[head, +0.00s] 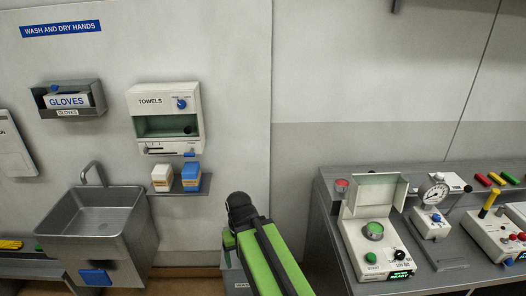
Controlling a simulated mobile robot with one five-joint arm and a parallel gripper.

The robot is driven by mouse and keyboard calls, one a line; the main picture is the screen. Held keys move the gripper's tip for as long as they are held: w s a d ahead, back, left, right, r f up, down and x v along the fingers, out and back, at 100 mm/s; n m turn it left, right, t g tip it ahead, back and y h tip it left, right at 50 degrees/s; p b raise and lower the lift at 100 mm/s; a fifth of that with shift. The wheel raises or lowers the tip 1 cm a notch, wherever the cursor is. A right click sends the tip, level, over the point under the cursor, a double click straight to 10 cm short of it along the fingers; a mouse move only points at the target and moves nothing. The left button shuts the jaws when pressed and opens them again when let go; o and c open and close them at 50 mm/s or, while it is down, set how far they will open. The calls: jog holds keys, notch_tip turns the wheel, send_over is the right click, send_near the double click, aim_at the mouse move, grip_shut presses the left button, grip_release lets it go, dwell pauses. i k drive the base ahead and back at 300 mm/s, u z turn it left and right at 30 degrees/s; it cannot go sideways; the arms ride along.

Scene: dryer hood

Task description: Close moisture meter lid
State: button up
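A white instrument that looks like the moisture meter (359,247) stands on the grey bench at the right in the head view. Its lid (381,190) is raised and stands open at the back of the body. A round green-topped part (374,230), a green button, a black knob and a lit display reading READY show on the body. My green and black arm rises from the bottom middle, left of the bench and apart from the meter. No gripper fingers show.
A gauge device (432,221) and another device with a yellow lever (490,232) stand right of the meter on the grey bench (330,192). A red button (341,185) is by the meter's back left. A sink (96,220) and towel dispenser (165,112) are left.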

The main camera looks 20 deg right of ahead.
aim_at(370, 188)
jog(key=k, duration=0.65)
jog(key=z, duration=0.1)
jog(key=i, duration=0.6)
jog(key=u, duration=0.55)
jog(key=i, duration=0.85)
jog(key=u, duration=0.5)
